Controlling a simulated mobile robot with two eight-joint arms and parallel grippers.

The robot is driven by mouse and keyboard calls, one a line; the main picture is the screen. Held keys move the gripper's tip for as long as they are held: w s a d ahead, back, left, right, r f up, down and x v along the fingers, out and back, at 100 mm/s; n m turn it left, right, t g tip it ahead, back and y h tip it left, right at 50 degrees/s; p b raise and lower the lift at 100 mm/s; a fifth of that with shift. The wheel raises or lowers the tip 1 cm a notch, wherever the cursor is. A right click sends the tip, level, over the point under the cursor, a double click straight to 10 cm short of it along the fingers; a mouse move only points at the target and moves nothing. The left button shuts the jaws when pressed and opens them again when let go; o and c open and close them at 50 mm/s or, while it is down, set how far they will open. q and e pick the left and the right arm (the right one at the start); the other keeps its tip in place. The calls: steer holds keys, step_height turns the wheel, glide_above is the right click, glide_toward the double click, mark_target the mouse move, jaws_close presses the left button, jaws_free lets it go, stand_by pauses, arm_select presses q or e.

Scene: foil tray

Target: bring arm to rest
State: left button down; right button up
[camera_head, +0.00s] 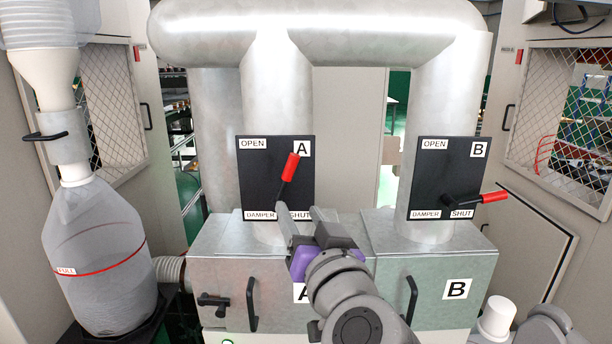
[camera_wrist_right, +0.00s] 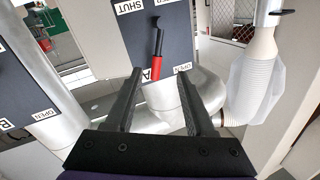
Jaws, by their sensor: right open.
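My right gripper (camera_head: 300,213) is open in front of the lower edge of damper panel A (camera_head: 262,172). In the right wrist view its two fingers (camera_wrist_right: 159,76) stand apart, with nothing held between them. The red-gripped lever A (camera_head: 291,167) points up and slightly right; it also shows beyond the fingertips in the right wrist view (camera_wrist_right: 156,64), apparently clear of them. On damper panel B (camera_head: 440,170), the red-gripped lever B (camera_head: 494,197) points right, just above the SHUT label. My left gripper is not in view.
Metal boxes (camera_head: 430,262) with black handles stand below the panels. Thick silver ducts (camera_head: 330,35) run above. A grey bag (camera_head: 100,255) marked FULL hangs at left. Mesh-windowed cabinets (camera_head: 565,110) flank both sides.

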steer(key=s+d+f+n+g, duration=0.1)
steer(key=s+d+f+g, duration=0.2)
steer(key=f, duration=0.9)
steer(key=s+d+f+n+g, duration=0.1)
steer(key=s+d+f+g, duration=0.15)
steer(key=f, duration=1.05)
steer(key=s+d+f+m+g+h, duration=0.1)
steer(key=s+d+f+g+h, duration=0.1)
steer(key=s+d+f, duration=0.4)
steer(key=s+d+f+m+g+h, duration=0.1)
steer(key=s+d+f+g+h, duration=0.2)
steer(key=f, duration=0.9)
steer(key=s+d+g, duration=0.1)
steer(key=s+d, duration=0.2)
steer(key=shift+s+d+p, duration=0.2)
steer(key=shift+d+p, duration=0.2)
steer(key=shift+g, duration=0.25)
